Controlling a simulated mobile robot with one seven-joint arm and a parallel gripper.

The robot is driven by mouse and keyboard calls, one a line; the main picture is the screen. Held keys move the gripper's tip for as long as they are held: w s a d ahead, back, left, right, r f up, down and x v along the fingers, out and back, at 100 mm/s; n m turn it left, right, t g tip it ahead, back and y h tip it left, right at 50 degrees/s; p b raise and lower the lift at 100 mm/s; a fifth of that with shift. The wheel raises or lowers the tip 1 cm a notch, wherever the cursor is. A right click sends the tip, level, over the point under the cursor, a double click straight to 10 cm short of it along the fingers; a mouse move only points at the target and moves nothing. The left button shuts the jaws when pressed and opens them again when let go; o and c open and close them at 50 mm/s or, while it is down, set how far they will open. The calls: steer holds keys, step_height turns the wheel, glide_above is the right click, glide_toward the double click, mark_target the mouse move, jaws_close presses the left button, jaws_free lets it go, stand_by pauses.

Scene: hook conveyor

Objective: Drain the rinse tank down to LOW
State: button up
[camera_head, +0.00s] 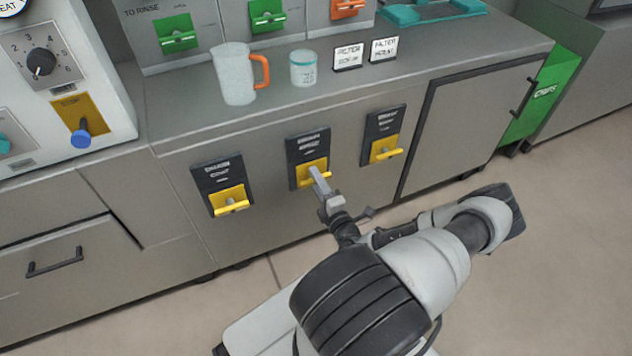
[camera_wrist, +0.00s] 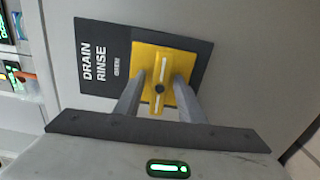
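The yellow drain lever (camera_wrist: 159,98) sits on a yellow plate on a black panel reading "DRAIN RINSE" (camera_wrist: 92,68). In the head view it is the middle panel (camera_head: 306,147) of three on the cabinet front. My gripper (camera_head: 318,176) is at this panel and partly covers its lever. In the wrist view my gripper's fingers (camera_wrist: 161,82) stand on either side of the lever's bar, with a small gap visible. The gripper is open around the bar, and I cannot tell whether either finger touches it. No rinse tank level or LOW mark can be read.
Similar yellow levers sit to the left (camera_head: 231,205) and right (camera_head: 386,151). On the counter stand a jug with an orange handle (camera_head: 234,75), a white cup (camera_head: 303,70) and two small signs. Green handles (camera_head: 177,37) are above. The floor at right is clear.

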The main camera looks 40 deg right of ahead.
steer(key=shift+w, duration=0.2)
steer(key=shift+c, duration=0.2)
jaws_close()
steer(key=shift+p, duration=0.3)
steer(key=shift+r+n+p, duration=0.2)
steer(key=shift+n+p, duration=0.9)
steer(key=shift+n, duration=0.1)
steer(key=shift+f+n+p, duration=0.15)
steer(key=shift+n+p, duration=0.95)
steer(key=shift+n, duration=0.8)
